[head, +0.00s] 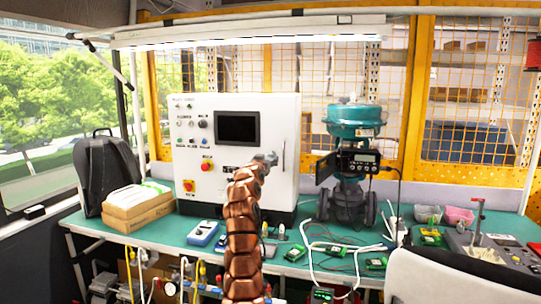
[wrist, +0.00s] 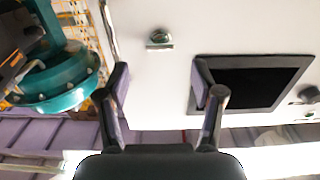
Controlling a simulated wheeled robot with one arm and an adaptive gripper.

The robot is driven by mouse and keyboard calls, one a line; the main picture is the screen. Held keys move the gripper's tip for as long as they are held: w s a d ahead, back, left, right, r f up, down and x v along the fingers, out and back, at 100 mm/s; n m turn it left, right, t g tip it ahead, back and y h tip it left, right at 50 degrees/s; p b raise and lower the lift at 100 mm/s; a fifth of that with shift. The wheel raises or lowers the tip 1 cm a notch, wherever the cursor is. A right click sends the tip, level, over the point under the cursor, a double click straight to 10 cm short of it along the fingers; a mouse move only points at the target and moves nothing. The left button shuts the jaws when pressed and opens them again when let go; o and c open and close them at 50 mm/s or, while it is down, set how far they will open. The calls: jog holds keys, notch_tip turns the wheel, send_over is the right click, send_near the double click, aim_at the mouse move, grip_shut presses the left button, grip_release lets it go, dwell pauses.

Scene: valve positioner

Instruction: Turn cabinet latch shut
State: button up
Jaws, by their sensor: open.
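The white control cabinet (head: 280,115) stands on the bench, its front panel facing me. A small dark round fitting with a light bar across it, which looks like the latch (wrist: 158,40), sits on the white panel in the wrist view. I cannot make out its turn angle clearly. My gripper (wrist: 163,92) is open and empty, its two fingers spread below the latch in the picture, with the latch between their lines and apart from them. In the head view my gripper (head: 271,159) is at the cabinet's right front, and my copper-coloured arm hides part of the panel.
The cabinet's dark screen (wrist: 252,83) is close to the right finger in the wrist view. The teal valve (head: 352,122) stands right of the cabinet. A blue meter (head: 202,233) and several green circuit boards lie on the green bench (head: 180,229).

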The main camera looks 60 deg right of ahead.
aim_at(271, 156)
jog(key=shift+p+x, duration=1.95)
jog(key=shift+p, duration=0.95)
jog(key=shift+w+d+r+p, duration=0.2)
jog(key=shift+d+p, duration=0.3)
jog(key=shift+p, duration=0.75)
jog(key=d+p, duration=0.1)
jog(key=p, duration=0.2)
jog(key=shift+w, duration=0.2)
jog(key=shift+d, duration=0.1)
jog(key=shift+w+d+f+p, duration=0.15)
jog(key=shift+f+p, duration=0.1)
jog(key=shift+p, duration=0.25)
jog(key=c, duration=1.1)
